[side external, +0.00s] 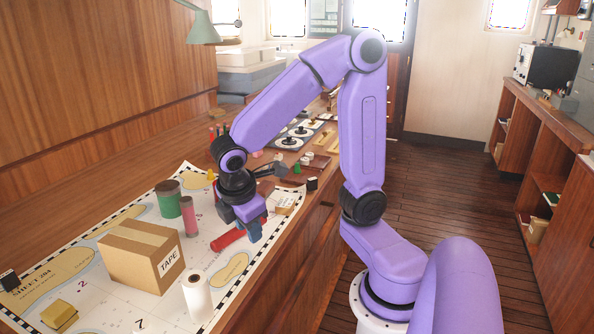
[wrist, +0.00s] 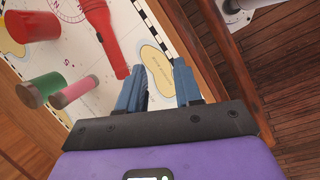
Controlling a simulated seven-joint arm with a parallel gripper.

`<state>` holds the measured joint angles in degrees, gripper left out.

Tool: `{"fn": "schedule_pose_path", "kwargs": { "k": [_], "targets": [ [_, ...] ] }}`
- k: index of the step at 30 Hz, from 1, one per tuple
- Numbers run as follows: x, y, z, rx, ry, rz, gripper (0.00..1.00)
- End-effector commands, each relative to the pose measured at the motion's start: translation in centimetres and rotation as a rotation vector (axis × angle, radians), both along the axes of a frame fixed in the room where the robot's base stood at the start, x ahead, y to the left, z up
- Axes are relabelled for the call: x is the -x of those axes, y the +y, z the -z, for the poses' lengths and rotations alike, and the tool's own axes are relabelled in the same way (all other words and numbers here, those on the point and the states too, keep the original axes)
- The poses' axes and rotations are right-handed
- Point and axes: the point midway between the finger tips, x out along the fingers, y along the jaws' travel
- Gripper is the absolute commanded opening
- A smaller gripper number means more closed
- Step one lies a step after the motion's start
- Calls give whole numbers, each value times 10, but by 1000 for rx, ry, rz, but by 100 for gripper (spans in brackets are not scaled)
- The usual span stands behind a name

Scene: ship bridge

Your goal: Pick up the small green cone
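A small green shape (side external: 297,168), which looks like the green cone, stands on the far part of the desk in the side view, beyond my gripper and to its right. It is too small there to make out fully, and I do not see it in the wrist view. My gripper (side external: 255,231) points down over the near edge of the chart, beside a red flashlight (side external: 227,240). In the wrist view the blue fingers (wrist: 160,80) are apart with nothing between them.
A chart (side external: 110,285) covers the near desk, holding a TAPE box (side external: 140,255), a white roll (side external: 197,296), a green cylinder (side external: 168,201) and a pink cylinder (side external: 189,216). A small yellow cone (side external: 212,175) stands farther back. A dark block (side external: 312,184) sits near the green shape.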

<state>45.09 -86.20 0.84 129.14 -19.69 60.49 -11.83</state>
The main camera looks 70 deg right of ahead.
Motion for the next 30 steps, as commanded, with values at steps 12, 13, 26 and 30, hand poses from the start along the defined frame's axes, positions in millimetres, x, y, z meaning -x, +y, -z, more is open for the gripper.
{"fn": "schedule_pose_path", "kwargs": {
  "k": [12,13,26,30],
  "targets": [
    [-120,-127,8,405,145,27,34],
    [-126,-138,9,431,164,31,34],
    [-156,-298,23,721,477,66,34],
    [-154,-321,25,753,531,71,34]
  ]
}}
